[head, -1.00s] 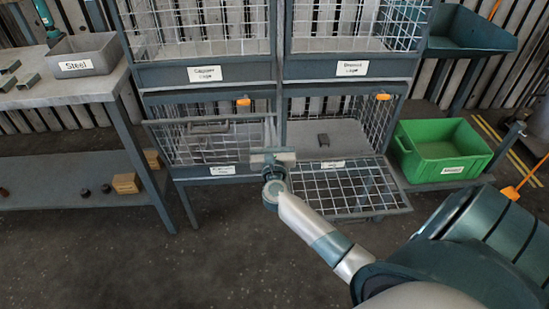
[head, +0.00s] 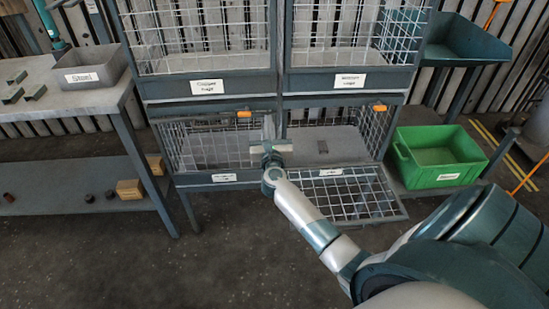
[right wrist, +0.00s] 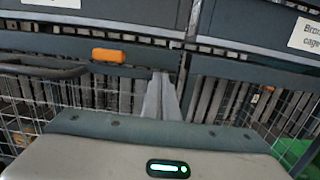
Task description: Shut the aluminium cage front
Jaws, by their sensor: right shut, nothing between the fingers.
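The aluminium cage is taken to be the lower left wire cage; its label (head: 224,177) is blurred. Its mesh front (head: 205,148) now stands up, upright or nearly so, below an orange latch (head: 244,113) on the crossbar. The latch also shows in the right wrist view (right wrist: 108,55). I cannot tell whether the front is fully closed or latched. My right gripper (head: 268,128) is shut and empty at the right end of this front, by the middle post; contact is unclear. Its narrow fingers show in the right wrist view (right wrist: 161,95). My left gripper is out of view.
The lower right cage's front (head: 350,195) hangs open toward me, right of my right arm. Copper and bronze cages stand above. A green bin (head: 440,157) is at right. A grey Steel tray (head: 88,75) sits on the left bench. The floor in front is clear.

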